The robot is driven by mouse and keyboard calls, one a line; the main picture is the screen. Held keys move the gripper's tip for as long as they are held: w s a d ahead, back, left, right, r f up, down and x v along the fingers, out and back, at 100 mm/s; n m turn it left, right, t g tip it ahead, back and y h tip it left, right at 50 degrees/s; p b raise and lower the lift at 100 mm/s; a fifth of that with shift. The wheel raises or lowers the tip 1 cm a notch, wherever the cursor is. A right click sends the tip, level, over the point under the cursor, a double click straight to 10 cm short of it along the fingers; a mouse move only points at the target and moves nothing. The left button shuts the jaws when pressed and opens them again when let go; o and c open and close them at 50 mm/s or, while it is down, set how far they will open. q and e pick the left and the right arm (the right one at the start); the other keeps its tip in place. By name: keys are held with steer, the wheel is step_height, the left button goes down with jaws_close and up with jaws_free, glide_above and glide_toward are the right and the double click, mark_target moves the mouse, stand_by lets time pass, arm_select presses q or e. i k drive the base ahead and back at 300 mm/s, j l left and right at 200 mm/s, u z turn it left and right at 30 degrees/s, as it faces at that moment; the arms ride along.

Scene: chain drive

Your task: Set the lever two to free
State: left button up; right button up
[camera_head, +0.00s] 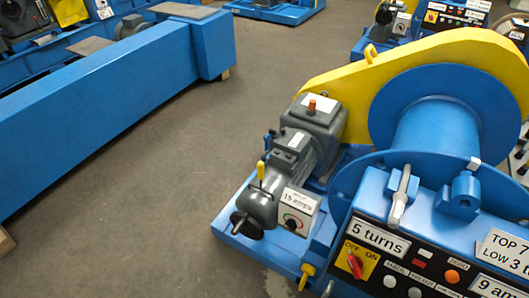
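No part marked as lever two can be read. On the blue winch machine (375,175), a grey motor unit (290,165) carries a small yellow-handled lever (260,171), standing roughly upright. A small blue-handled lever (267,143) stands just behind it. A metal handle (401,195) stands on top of the control panel, in front of the drum. I cannot tell which of these is lever two or what setting each has. Neither of my grippers is in view.
The control panel (425,262) has a red OFF/ON knob (354,265), buttons and labels "5 turns" and "9 am...". A "15 amps" box (296,211) sits beside the motor. A long blue beam (105,110) lies at left. Bare floor (150,210) separates them.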

mark_target(263, 156)
steer(key=i+j+u, duration=0.4)
steer(key=j, duration=0.25)
steer(key=i+j+u, duration=0.85)
steer(key=i, duration=0.2)
steer(key=i+j+u, duration=0.2)
steer(key=i+u, duration=0.2)
steer(key=i, duration=0.2)
steer(key=i+l+z, duration=0.1)
steer(key=i+z, duration=1.05)
steer(key=i+j+z, duration=0.2)
steer(key=z, duration=0.2)
